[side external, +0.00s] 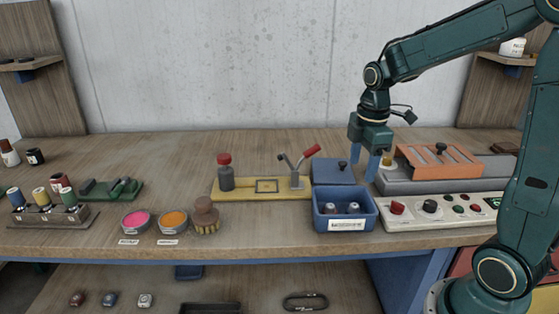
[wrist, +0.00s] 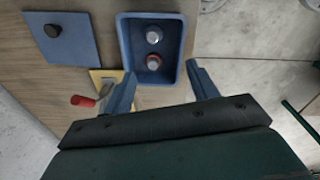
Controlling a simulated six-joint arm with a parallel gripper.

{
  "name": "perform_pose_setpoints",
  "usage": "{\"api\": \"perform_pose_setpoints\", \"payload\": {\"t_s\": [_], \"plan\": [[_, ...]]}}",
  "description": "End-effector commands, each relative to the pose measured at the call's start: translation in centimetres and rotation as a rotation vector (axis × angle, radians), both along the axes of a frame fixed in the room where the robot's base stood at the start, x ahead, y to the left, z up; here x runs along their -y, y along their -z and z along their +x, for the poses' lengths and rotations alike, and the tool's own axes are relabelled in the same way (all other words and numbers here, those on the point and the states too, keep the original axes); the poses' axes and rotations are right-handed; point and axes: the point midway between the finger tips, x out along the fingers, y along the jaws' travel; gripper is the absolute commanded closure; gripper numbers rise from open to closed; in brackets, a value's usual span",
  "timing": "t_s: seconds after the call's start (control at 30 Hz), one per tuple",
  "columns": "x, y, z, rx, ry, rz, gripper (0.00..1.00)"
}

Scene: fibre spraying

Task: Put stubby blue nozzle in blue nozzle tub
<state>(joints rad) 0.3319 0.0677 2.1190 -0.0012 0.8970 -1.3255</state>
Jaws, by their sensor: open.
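The blue nozzle tub (side external: 346,236) stands open near the front edge of the bench, with a white label on its front. Two small nozzles stand inside it. One has a silver top and a dark body (wrist: 154,36); the other has a reddish ring (wrist: 153,61). I cannot tell for sure whether either is the stubby blue nozzle. My gripper (side external: 365,170) is open and empty, fingers down, above and behind the tub. In the wrist view the fingertips (wrist: 159,75) appear at the tub's near side, with nothing between them.
A control panel (side external: 450,209) and a grey-orange fixture (side external: 437,160) are to the right. Paint tins and a brush stand further left.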

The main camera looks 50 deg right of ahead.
Motion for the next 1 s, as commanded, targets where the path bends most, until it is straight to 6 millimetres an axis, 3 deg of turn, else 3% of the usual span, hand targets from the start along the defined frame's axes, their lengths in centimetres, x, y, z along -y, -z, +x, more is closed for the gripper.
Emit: {"api": "perform_pose_setpoints", "payload": {"t_s": [0.2, 0.5, 0.8, 1.0], "plan": [[-3.2, -3.3, -2.4, 0.099, 0.196, 0.0, 0.42], [-7.0, -6.4, -6.8, 0.239, 0.495, 0.059, 0.42], [-9.8, -7.7, -11.4, 0.359, 0.782, 0.183, 0.42], [-10.7, -7.8, -13.4, 0.4, 0.913, 0.26, 0.42]]}}
